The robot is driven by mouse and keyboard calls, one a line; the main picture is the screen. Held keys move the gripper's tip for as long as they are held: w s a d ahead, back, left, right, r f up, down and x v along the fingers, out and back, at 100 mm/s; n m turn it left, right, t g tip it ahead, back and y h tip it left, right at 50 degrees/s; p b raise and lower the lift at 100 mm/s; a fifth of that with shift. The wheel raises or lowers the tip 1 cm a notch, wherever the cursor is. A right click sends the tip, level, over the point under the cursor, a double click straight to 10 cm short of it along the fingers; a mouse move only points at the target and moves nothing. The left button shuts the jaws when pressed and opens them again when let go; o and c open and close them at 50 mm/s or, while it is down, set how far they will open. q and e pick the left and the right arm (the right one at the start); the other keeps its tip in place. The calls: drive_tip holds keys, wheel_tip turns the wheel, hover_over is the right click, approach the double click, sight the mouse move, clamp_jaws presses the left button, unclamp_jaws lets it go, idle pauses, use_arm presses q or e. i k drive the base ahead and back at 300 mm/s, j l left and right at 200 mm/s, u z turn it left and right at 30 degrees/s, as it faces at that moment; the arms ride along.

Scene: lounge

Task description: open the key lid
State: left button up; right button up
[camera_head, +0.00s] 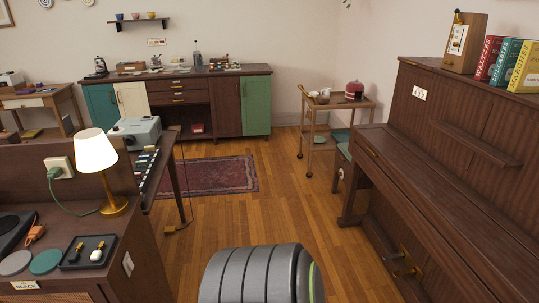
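The brown upright piano (473,120) stands along the right side, cut off by the right edge of the picture. Its long key lid (432,190) looks shut, and no keys show. A small brass-coloured fitting (372,152) sits near the lid's far end. The near end of the lid runs out of the picture. Neither of my grippers is in view.
Books (505,62) and a wooden metronome-like box (465,42) stand on the piano top. A trolley (335,105) and a green-seated stool (342,158) are beyond its far end. A cabinet with a lit lamp (97,155) is at left. Wooden floor (265,215) is clear between.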

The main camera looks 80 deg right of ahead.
sight(510, 271)
drive_tip(key=z, duration=4.05)
drive_tip(key=i+j+z, duration=0.15)
drive_tip(key=z, duration=0.2)
drive_tip(key=i+j+z, duration=0.15)
drive_tip(key=j+z, duration=0.55)
drive_tip(key=i+l, duration=0.05)
